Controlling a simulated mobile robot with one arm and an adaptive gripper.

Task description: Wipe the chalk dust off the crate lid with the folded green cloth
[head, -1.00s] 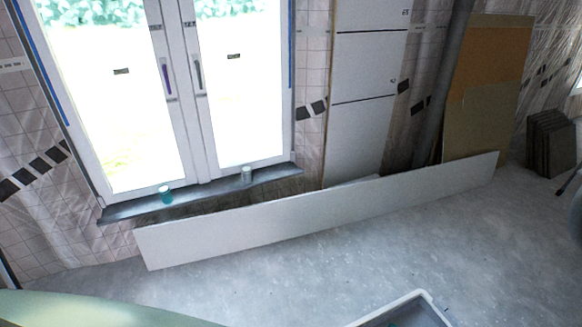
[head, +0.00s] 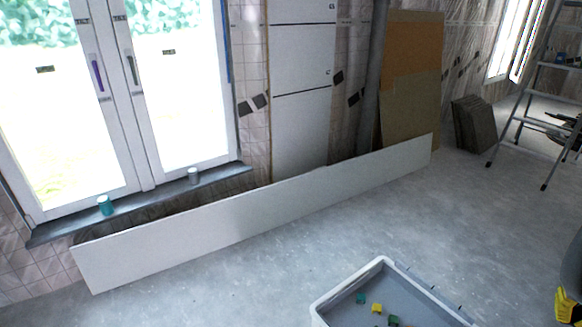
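No crate lid with chalk dust and no folded green cloth can be made out in the head view. An open grey crate (head: 333,294) stands at the bottom, right of the middle, cut off by the lower edge. Several small green and yellow pieces lie inside it. I cannot tell whether it belongs to the task's lid. My gripper is not in view.
A long white panel (head: 255,215) leans on edge below the window. A teal cup (head: 105,205) and a grey cup (head: 194,175) stand on the sill. Brown boards (head: 410,95), dark slabs (head: 474,124) and a stepladder (head: 528,90) stand behind. Concrete floor between is clear.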

